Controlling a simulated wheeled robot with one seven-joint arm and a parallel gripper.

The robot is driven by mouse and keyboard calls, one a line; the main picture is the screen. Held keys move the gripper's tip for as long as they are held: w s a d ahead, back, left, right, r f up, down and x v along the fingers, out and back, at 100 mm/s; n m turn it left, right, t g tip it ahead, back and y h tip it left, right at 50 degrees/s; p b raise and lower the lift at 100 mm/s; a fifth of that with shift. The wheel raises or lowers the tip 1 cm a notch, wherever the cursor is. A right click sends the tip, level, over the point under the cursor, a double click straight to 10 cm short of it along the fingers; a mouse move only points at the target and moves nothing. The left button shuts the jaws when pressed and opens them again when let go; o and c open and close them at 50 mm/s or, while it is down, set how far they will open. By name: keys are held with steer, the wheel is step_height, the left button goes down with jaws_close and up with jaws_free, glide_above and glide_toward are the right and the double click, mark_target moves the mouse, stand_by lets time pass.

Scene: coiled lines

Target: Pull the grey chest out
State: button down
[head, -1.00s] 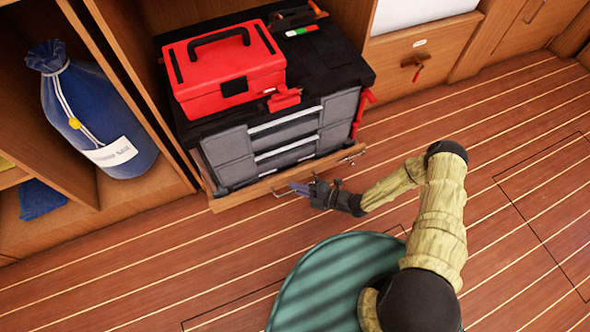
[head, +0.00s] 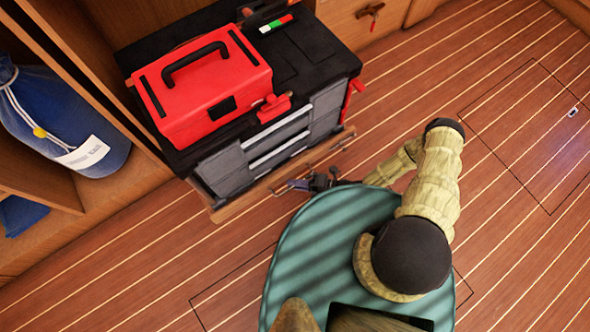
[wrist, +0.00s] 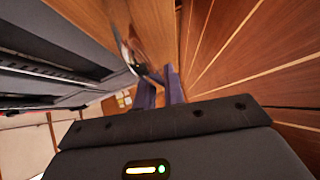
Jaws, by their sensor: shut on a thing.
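The grey chest (head: 283,143) has grey drawer fronts and a black top. It stands on a wooden pull-out base (head: 240,200), which juts out past the cabinet's front. The base's front carries metal handles. My gripper (head: 290,186) is low in front of this base, shut on its left metal handle (head: 277,191). The wrist view shows my two purple fingers (wrist: 160,76) close to the wooden front, with the metal handle (wrist: 128,55) beside them. The exact contact is partly hidden.
A red toolbox (head: 205,90) sits on the chest's black top. A blue sack (head: 55,115) lies in the left compartment of the cabinet (head: 90,95). My round green base stands close in front.

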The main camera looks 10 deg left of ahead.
steer(key=c, duration=1.6)
jaws_free()
steer(key=shift+c, duration=0.2)
steer(key=shift+o, duration=0.8)
steer(key=shift+w, duration=0.15)
steer(key=d+r+p, duration=0.2)
steer(key=d+p, duration=0.1)
steer(key=d, duration=1.4)
steer(key=shift+w+d+r+p, duration=0.15)
steer(key=shift+w+r+p, duration=0.05)
steer(key=shift+w+p, duration=0.15)
